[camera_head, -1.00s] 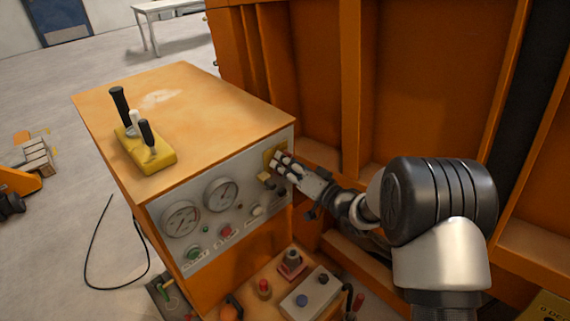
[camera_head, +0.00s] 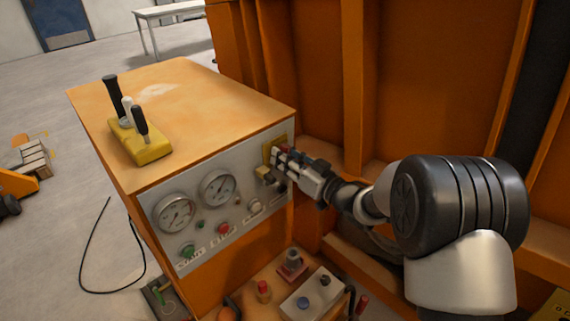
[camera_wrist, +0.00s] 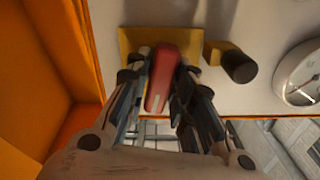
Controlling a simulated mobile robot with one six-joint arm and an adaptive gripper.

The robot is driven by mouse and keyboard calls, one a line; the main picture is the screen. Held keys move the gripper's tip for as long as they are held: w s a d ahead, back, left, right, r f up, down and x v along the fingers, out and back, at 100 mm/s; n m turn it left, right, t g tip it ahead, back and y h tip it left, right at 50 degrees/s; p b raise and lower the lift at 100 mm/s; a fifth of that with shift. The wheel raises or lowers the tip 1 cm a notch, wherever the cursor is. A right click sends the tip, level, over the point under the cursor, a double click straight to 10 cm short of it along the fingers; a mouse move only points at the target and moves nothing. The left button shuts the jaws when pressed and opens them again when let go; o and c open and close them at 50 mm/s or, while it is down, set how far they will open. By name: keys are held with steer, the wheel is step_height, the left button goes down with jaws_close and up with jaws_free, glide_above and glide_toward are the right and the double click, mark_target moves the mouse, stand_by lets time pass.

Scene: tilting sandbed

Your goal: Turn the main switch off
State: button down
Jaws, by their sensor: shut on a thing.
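The main switch has a red handle (camera_wrist: 162,80) on a yellow plate (camera_wrist: 135,38), fixed to the grey front panel of the orange control box. In the wrist view my gripper (camera_wrist: 158,85) has a finger on each side of the red handle and is shut on it. In the head view my gripper (camera_head: 280,158) is at the upper right corner of the panel, over the yellow plate (camera_head: 268,146). The fingers cover most of the switch there, with a little red showing between them.
Beside the switch is a yellow block with a black knob (camera_wrist: 238,66). The panel (camera_head: 235,180) also bears two gauges, a green button (camera_head: 187,250) and a red button (camera_head: 223,229). Levers (camera_head: 140,140) stand on top of the box. An orange wall (camera_head: 430,80) stands close on the right.

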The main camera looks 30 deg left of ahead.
steer(key=shift+n+b, duration=0.9)
steer(key=shift+n, duration=0.3)
steer(key=c, duration=1.5)
jaws_free()
steer(key=v, duration=1.2)
steer(key=shift+r, duration=0.1)
